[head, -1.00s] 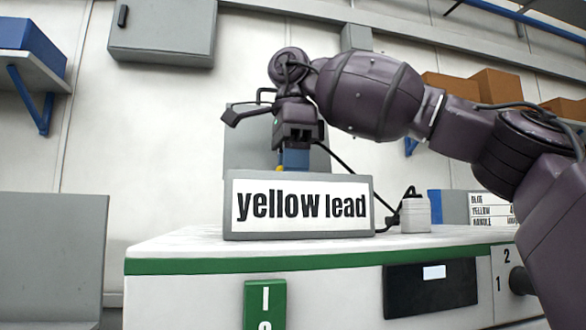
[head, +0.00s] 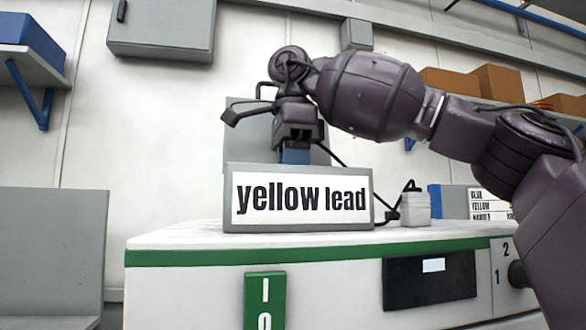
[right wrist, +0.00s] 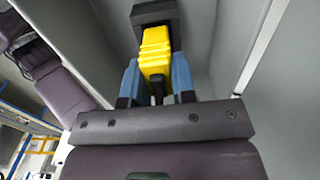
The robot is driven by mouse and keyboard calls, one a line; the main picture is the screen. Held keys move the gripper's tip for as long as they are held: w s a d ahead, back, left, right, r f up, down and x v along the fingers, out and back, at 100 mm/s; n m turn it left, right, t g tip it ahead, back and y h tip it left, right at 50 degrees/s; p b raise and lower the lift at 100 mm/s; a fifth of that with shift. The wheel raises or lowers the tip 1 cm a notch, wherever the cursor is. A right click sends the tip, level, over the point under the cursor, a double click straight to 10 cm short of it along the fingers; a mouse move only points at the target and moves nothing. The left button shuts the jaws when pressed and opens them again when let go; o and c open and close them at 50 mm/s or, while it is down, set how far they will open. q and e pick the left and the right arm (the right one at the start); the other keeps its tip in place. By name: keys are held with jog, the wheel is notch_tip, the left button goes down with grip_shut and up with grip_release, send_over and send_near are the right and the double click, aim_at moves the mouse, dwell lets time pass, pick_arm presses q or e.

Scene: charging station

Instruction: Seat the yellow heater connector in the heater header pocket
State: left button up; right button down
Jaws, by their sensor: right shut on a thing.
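In the right wrist view the yellow connector (right wrist: 155,50) is between the two blue fingers of my right gripper (right wrist: 156,78), which is shut on it. The connector's far end meets a dark grey block (right wrist: 153,11), which looks like the header pocket. I cannot tell how deep the connector sits in it. In the head view my right gripper (head: 295,157) points down behind the "yellow lead" sign (head: 300,196), which hides the fingertips, the connector and the pocket. My left gripper is not in view.
The sign stands on a white counter (head: 180,237) with a green front edge. A small grey-white block (head: 415,209) with a dark cable is right of it. A label board (head: 488,203) stands farther right. A grey panel rises behind the gripper.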

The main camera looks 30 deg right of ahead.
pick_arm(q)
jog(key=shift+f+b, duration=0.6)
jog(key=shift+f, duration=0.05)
pick_arm(e)
jog(key=shift+f, duration=1.2)
jog(key=c, duration=0.9)
grip_release()
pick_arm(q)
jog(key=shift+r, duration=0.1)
pick_arm(e)
jog(key=shift+o, duration=0.2)
jog(key=shift+r, duration=0.35)
notch_tip(320, 180, up, 8)
jog(key=p, duration=0.4)
jog(key=shift+f, duration=0.2)
jog(key=shift+r, duration=1)
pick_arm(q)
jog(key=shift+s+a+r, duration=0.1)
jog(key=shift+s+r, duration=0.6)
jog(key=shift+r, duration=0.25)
pick_arm(e)
jog(key=shift+r, duration=0.3)
